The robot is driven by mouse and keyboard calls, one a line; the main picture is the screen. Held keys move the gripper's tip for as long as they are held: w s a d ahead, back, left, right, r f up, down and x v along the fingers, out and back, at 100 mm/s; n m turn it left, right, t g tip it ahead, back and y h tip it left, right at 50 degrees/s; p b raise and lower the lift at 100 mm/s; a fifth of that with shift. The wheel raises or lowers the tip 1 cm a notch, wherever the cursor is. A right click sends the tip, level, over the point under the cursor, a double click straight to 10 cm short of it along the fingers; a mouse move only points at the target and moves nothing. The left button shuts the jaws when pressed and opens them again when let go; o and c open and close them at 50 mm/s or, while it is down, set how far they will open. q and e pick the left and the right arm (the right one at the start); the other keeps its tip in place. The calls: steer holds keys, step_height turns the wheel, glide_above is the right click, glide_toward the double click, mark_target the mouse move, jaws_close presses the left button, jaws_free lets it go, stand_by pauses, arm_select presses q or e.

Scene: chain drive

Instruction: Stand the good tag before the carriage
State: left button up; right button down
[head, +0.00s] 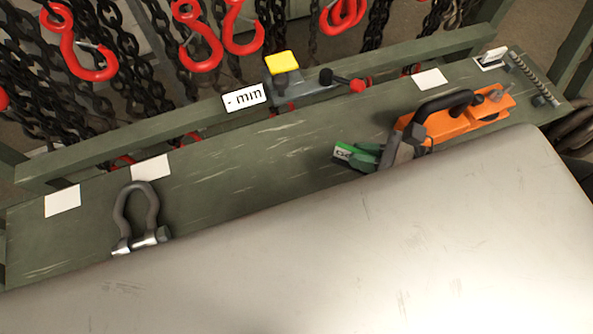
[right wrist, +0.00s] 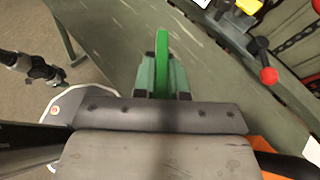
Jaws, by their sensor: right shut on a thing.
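The green tag (head: 343,153) has a white label on its face; its lettering is too small to read surely. My right gripper (head: 368,156) is shut on it, above the green bench. In the right wrist view the tag (right wrist: 162,62) stands edge-on between the two fingers (right wrist: 163,80). A grey device with a yellow block (head: 283,62) and red-knobbed lever sits at the back rail, left of and behind the tag; it may be the carriage. An arm end, seemingly my left gripper (right wrist: 58,79), shows small over the floor in the right wrist view; its jaws are unclear.
An orange tool (head: 460,122) lies right of my gripper. A shackle (head: 138,217) lies at the left. White cards (head: 62,201) mark the bench (head: 240,170), whose middle is clear. Chains and red hooks (head: 200,45) hang behind.

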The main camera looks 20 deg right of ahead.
steer(key=p, duration=0.1)
glide_above(301, 177)
step_height(301, 177, down, 6)
steer(key=shift+s+f, duration=0.1)
steer(key=shift+f, duration=0.1)
steer(key=shift+a+f, duration=0.1)
steer(key=shift+f, duration=0.05)
arm_select(q)
steer(key=shift+w+a+r+b, duration=0.2)
steer(key=shift+w+b, duration=0.1)
steer(key=shift+b, duration=0.1)
arm_select(e)
steer(key=shift+f, duration=1.95)
steer(key=shift+f, duration=0.15)
steer(key=c, duration=1.2)
jaws_free()
steer(key=shift+o, duration=0.2)
